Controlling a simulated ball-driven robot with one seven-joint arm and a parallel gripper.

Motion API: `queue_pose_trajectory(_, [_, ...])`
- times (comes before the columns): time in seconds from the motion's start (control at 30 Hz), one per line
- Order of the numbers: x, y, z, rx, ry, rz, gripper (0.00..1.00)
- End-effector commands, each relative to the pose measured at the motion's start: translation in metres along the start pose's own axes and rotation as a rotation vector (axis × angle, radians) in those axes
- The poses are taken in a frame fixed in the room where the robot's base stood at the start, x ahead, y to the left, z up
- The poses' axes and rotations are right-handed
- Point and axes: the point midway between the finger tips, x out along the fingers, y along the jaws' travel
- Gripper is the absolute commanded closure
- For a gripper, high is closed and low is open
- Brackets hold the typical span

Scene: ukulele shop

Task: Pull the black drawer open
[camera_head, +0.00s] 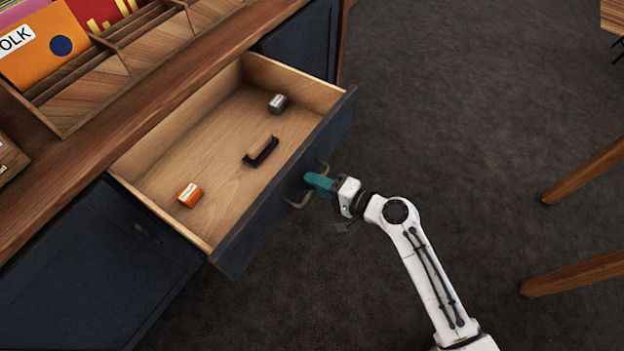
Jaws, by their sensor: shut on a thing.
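The black drawer (238,246) is pulled well out of the wooden cabinet, with its pale wood inside showing. Its curved handle (298,203) sits on the dark front panel. My gripper (314,183), with teal fingers, is at the middle of the handle and shut on it. The fingers hide part of the handle.
The cabinet top (60,172) carries a wooden rack with record sleeves (45,45). Dark cabinet fronts (85,268) flank the drawer. Wooden legs (575,272) stand at the right. The dark carpet (450,100) between them is clear.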

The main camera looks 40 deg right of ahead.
Motion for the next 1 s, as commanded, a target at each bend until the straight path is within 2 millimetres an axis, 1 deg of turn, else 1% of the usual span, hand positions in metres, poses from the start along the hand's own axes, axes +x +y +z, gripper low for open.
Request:
queue_pose_trajectory(0.23, [0.000,0.001,0.000,0.001,-0.001,0.003,1.00])
queue_pose_trajectory(0.27, [0.000,0.001,0.000,0.001,-0.001,0.003,0.80])
queue_pose_trajectory(0.4, [0.000,0.001,0.000,0.000,-0.001,0.002,0.68])
queue_pose_trajectory(0.63, [0.000,0.001,0.000,0.000,0.000,0.001,0.68])
queue_pose_trajectory(0.73, [-0.006,0.001,0.000,0.001,0.001,0.002,0.68])
queue_pose_trajectory(0.87, [-0.025,0.002,0.000,0.000,0.002,0.003,0.68])
queue_pose_trajectory(1.0, [-0.053,0.002,0.000,0.001,0.001,0.003,0.68])
